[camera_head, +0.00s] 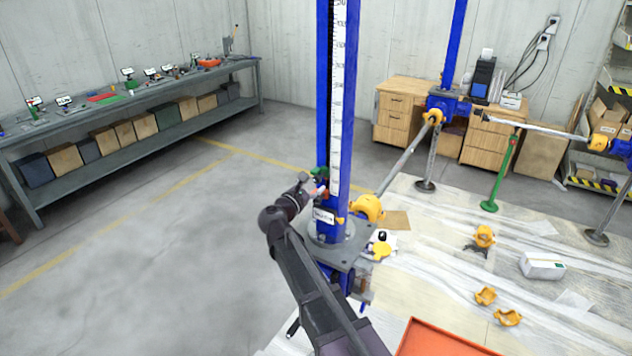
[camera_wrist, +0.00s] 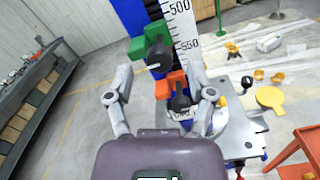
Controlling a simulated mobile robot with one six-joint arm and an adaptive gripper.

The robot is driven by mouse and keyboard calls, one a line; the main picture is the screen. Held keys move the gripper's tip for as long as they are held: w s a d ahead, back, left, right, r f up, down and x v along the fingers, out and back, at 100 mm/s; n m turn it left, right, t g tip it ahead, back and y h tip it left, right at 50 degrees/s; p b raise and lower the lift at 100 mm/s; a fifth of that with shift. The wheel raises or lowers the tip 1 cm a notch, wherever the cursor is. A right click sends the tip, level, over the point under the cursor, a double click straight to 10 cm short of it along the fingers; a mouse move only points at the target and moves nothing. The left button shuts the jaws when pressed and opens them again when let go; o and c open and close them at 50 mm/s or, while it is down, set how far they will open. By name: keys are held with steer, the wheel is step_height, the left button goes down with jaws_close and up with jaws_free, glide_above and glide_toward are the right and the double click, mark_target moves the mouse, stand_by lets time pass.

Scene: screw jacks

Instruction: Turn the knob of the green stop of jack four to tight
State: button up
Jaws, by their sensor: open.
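The jack column (camera_head: 345,120) is a tall blue post with a white scale, in the middle of the head view. The green stop (camera_wrist: 150,48) is clamped on it, with a black knob (camera_wrist: 158,62) facing me; the stop also shows in the head view (camera_head: 319,173). A red-orange stop (camera_wrist: 172,82) sits just below, with its own dark knob (camera_wrist: 180,103). My gripper (camera_wrist: 158,78) is open and empty, its fingers spread either side of the stops. The green stop's knob lies near fingertip height. I cannot see contact or how tight the knob is.
An orange-red tray (camera_head: 440,340) stands at the front right. Yellow clamps (camera_head: 508,317) and a white box (camera_head: 542,265) lie on the sheeted floor. The floor at left is clear up to a workbench (camera_head: 130,105).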

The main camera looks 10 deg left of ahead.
steer(key=shift+x, duration=1.15)
jaws_close()
